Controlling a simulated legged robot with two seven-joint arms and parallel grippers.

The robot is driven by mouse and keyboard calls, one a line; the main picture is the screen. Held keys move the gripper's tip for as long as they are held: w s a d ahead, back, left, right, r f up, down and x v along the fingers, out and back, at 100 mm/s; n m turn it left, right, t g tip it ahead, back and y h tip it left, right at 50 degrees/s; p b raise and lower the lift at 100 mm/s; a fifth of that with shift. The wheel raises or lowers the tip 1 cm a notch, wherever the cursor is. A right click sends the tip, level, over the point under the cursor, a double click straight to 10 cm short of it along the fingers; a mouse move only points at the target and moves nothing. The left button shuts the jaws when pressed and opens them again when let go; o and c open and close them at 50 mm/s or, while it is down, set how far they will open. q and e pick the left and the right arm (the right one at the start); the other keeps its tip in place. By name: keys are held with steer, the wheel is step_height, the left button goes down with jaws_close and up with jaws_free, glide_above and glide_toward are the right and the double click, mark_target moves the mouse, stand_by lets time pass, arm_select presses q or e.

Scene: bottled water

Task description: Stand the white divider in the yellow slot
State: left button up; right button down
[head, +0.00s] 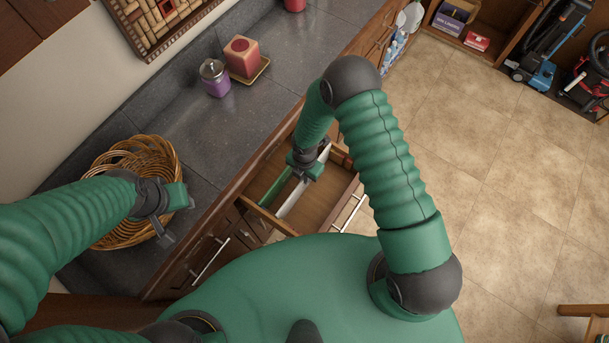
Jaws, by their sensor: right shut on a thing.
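The white divider (293,199) is a long thin strip inside the open wooden drawer (318,208). It runs lengthwise, and my gripper hides part of it. My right gripper (309,174) reaches down into the drawer from above and is shut on the white divider. A green strip (276,190) stands in the drawer to the left of the white divider. I cannot make out a yellow slot in this view. My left gripper (179,219) is open and empty, over the counter's edge near the wicker basket.
The wicker basket (122,236) sits on the dark counter (185,128). A purple jar (214,79) and a red candle (243,58) on a tray stand farther back. The tiled floor (500,190) on the right is mostly clear.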

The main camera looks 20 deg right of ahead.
steer(key=shift+f+b, duration=0.4)
steer(key=shift+f, duration=0.15)
steer(key=c, duration=1.5)
jaws_free()
step_height(320, 180, up, 17)
steer(key=shift+f+b, duration=0.1)
steer(key=shift+b, duration=0.3)
steer(key=s+d+r+m+t+b, duration=0.1)
steer(key=s+d+r+m, duration=0.1)
steer(key=m, duration=0.6)
steer(key=s+d+r+m+b, duration=0.2)
steer(key=s+m, duration=0.2)
steer(key=m, duration=0.5)
steer(key=s+d+r+m+t+b, duration=0.1)
steer(key=s+d+r+m+b, duration=0.1)
steer(key=m, duration=0.6)
steer(key=shift+s+d+m+t, duration=0.3)
steer(key=shift+s+d, duration=0.15)
steer(key=shift+s, duration=0.15)
